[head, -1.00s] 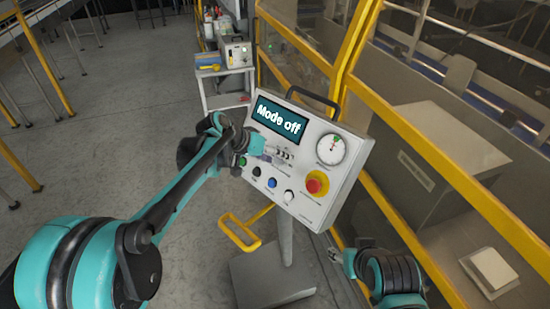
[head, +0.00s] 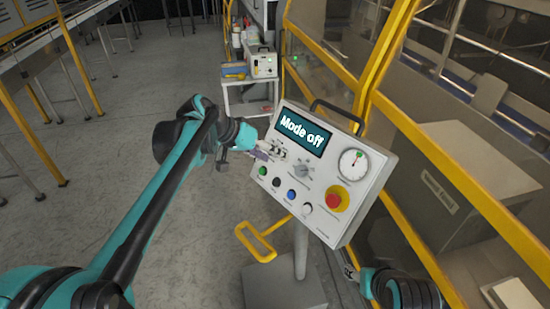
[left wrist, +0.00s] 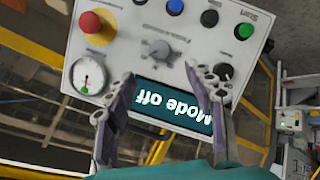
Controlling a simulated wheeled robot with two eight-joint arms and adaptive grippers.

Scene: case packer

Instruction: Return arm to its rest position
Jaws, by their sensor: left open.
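The control panel (head: 340,222) stands on a post, and its screen (head: 304,133) reads "Mode off". It carries a rotary knob (head: 303,170), a red emergency stop (head: 335,200) on yellow, a dial gauge (head: 353,163) and several push buttons. My left gripper (head: 264,153) is at the panel's left edge, in front of its face. In the left wrist view the gripper (left wrist: 158,76) has its fingers spread and nothing between them, with the panel (left wrist: 135,32) upside down beyond. My right gripper (head: 349,271) is low at the right, small and partly hidden.
A yellow handle bar (head: 255,241) juts from the panel's post. Yellow-framed guarding (head: 425,145) runs along the right side. A trolley (head: 247,98) with a small device (head: 262,64) stands behind the panel.

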